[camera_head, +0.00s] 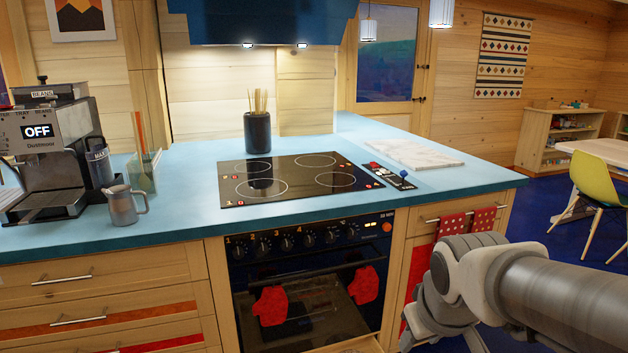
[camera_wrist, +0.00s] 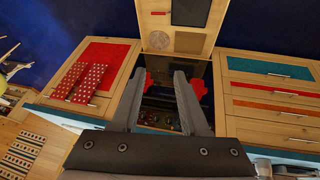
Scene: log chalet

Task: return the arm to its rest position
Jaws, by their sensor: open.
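My arm reaches in from the right edge of the head view and bends down in front of the counter. Its lower end, with my gripper, is cut off or hard to make out there. In the wrist view my gripper (camera_wrist: 158,76) shows two grey fingers standing well apart, with nothing held between them. The fingers point toward the black oven front (camera_head: 310,265), which lies beyond them. In the wrist view the cabinet fronts appear upside down.
A blue counter (camera_head: 170,216) carries a black cooktop (camera_head: 300,178), a coffee machine (camera_head: 45,150), a metal pitcher (camera_head: 123,208) and a white board (camera_head: 412,156). Red mitts (camera_head: 270,306) hang at the oven. Spotted red towels (camera_head: 452,225) hang near my arm. A yellow chair (camera_head: 595,180) stands right.

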